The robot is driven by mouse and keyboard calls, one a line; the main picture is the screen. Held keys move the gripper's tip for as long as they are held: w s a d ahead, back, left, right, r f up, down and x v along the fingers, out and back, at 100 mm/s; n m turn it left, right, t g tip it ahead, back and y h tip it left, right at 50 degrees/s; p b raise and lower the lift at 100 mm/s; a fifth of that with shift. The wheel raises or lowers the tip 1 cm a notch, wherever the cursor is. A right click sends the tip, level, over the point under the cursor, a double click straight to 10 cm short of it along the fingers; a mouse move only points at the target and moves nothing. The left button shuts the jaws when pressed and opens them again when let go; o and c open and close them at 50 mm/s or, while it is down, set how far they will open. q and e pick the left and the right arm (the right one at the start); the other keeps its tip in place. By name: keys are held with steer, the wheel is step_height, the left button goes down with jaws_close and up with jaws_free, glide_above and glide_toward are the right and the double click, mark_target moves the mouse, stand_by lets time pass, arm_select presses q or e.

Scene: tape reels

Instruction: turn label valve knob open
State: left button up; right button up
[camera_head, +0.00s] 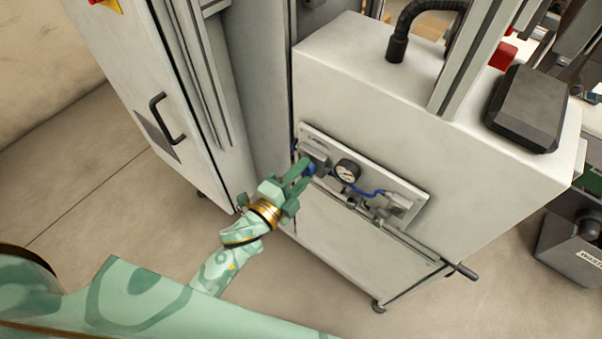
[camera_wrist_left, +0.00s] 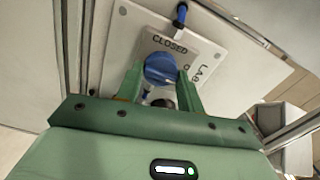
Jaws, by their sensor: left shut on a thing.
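The label valve knob is blue and round (camera_wrist_left: 160,68), on a plate marked "CLOSED" (camera_wrist_left: 170,44) in the left wrist view. In the head view the knob (camera_head: 310,169) shows in part at the left end of a pale panel (camera_head: 408,188) on the white machine's front. My left gripper (camera_head: 304,171) is at the knob. In the left wrist view its two green fingers (camera_wrist_left: 160,82) stand on either side of the knob and are shut on it. A second word on the plate is cut off. My right gripper is in neither view.
A round gauge (camera_head: 347,170), blue tubing (camera_head: 352,187) and fittings sit right of the knob. A bar with a dark grip (camera_head: 462,270) sticks out below right. A tall cabinet with a black handle (camera_head: 166,118) stands left. The floor in front is clear.

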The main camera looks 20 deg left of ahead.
arm_select(q)
steer(key=shift+f, duration=0.1)
steer(key=o, duration=1)
steer(key=v, duration=1.6)
steer(key=shift+s+p, duration=0.2)
steer(key=shift+p, duration=0.1)
steer(key=shift+w, duration=0.1)
